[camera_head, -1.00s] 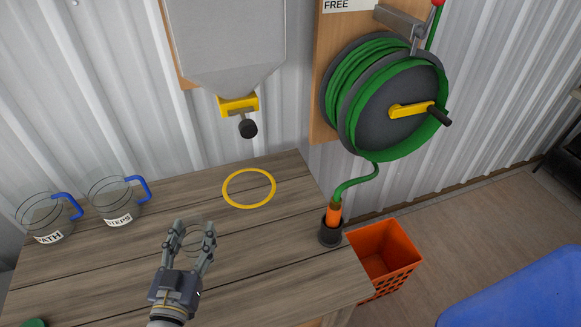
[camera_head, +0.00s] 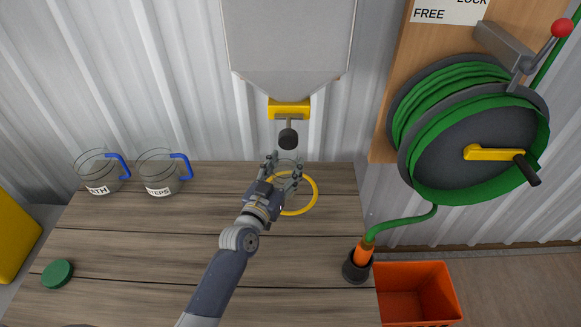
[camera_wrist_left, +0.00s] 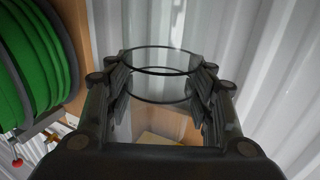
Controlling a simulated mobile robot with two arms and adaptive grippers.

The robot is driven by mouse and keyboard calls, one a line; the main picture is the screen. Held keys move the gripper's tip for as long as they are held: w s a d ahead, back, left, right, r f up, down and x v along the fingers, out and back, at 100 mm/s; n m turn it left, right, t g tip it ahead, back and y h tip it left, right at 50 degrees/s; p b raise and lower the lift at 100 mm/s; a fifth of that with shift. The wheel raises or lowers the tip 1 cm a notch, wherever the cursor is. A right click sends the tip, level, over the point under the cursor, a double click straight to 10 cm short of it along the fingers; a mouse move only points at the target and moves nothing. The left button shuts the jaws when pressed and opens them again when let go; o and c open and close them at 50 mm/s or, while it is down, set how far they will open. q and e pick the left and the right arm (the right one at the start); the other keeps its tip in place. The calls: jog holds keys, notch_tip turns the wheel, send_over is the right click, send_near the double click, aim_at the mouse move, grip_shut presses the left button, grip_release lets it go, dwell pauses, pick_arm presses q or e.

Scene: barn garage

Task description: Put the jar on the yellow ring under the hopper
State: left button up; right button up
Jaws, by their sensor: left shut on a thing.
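My left gripper (camera_head: 283,174) is shut on a clear glass jar. The jar shows between the fingers in the left wrist view (camera_wrist_left: 160,62), with its dark-edged round rim visible. In the head view the jar is mostly hidden by the fingers. The yellow ring (camera_head: 312,207) lies on the wooden bench, and the gripper with the jar covers its upper left part. I cannot tell whether the jar touches the bench. The grey hopper (camera_head: 289,42) hangs on the wall above, with a yellow outlet (camera_head: 289,108) and black knob (camera_head: 288,139) just above the gripper. My right gripper is not in view.
Two labelled glass jugs with blue handles (camera_head: 98,172) (camera_head: 161,173) stand at the back left of the bench (camera_head: 130,235). A green lid (camera_head: 58,274) lies front left. A hose nozzle in a black holder (camera_head: 357,266), an orange crate (camera_head: 418,292) and a hose reel (camera_head: 465,135) are right.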

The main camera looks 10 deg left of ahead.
aim_at(289, 159)
pick_arm(q)
jog(key=w, duration=0.3)
jog(key=shift+w+d+f, duration=0.15)
jog(key=shift+w+d, duration=0.05)
jog(key=shift+d, duration=0.05)
notch_tip(289, 159, down, 4)
jog(key=shift+r+b, duration=0.25)
jog(key=shift+b, duration=0.1)
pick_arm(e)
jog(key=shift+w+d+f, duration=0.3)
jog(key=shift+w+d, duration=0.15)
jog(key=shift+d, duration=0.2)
pick_arm(q)
jog(key=shift+f, duration=0.15)
jog(key=o, duration=0.8)
jog(key=shift+o, duration=1.4)
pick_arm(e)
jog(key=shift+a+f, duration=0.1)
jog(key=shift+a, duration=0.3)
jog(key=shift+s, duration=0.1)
